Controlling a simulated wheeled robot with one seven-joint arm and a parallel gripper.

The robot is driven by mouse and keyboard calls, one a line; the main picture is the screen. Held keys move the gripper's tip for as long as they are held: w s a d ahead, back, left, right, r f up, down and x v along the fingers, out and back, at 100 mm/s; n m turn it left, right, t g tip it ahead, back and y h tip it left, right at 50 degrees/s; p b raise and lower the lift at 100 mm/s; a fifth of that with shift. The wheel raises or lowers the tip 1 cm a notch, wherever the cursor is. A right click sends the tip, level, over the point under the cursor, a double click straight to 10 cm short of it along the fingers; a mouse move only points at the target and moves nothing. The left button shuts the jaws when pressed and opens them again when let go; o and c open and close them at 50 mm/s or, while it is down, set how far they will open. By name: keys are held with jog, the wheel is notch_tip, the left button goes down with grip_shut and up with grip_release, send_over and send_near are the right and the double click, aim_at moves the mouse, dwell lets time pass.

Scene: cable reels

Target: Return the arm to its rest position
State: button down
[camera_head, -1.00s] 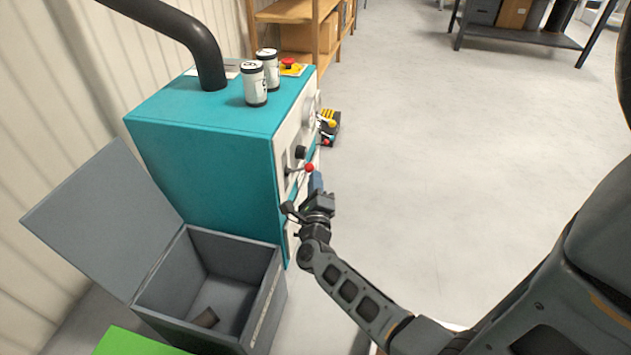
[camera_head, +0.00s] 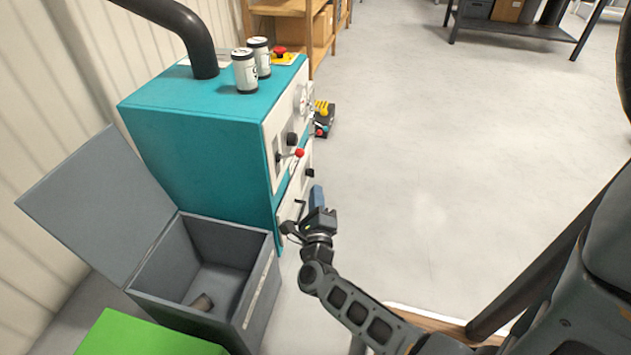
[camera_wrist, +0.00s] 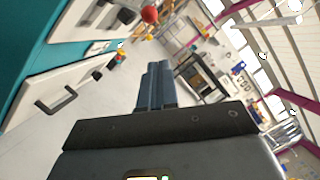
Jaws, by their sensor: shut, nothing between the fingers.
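My gripper (camera_head: 315,197) is in front of the teal machine (camera_head: 190,140), close to its white control panel. It also shows in the wrist view (camera_wrist: 157,72), where its blue-grey fingers are together with nothing between them. My arm reaches from the lower right of the head view to the gripper. A red-knobbed lever (camera_head: 299,153) on the panel is above and left of the gripper. In the wrist view the red knob (camera_wrist: 149,14) is at the top, and a dark handle (camera_wrist: 56,106) on a white front is at the left, apart from the fingers.
A green block (camera_head: 150,338) is at the front. Two canisters (camera_head: 244,72) stand on the machine. The floor to the right is open.

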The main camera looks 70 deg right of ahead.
jog(key=shift+v, duration=2.05)
jog(key=shift+r, duration=0.1)
jog(key=s+a+r+n+t+y, duration=0.3)
jog(key=s+a+r+n+y, duration=0.15)
jog(key=a+n, duration=0.45)
jog(key=s+a+r+n+t+y, duration=0.35)
jog(key=a+r+n+y, duration=0.2)
jog(key=a+n, duration=0.4)
jog(key=s+a+r+n+t+y, duration=0.4)
jog(key=a+n+y, duration=0.25)
jog(key=n, duration=0.55)
jog(key=s+a+r+n+g+y, duration=0.2)
jog(key=s+a+r+n, duration=0.2)
jog(key=r+n, duration=0.3)
notch_tip(320, 180, up, 19)
jog(key=p, duration=2.1)
jog(key=shift+d+r+n+p, duration=0.2)
jog(key=shift+d+n+p, duration=0.1)
jog(key=shift+n, duration=0.15)
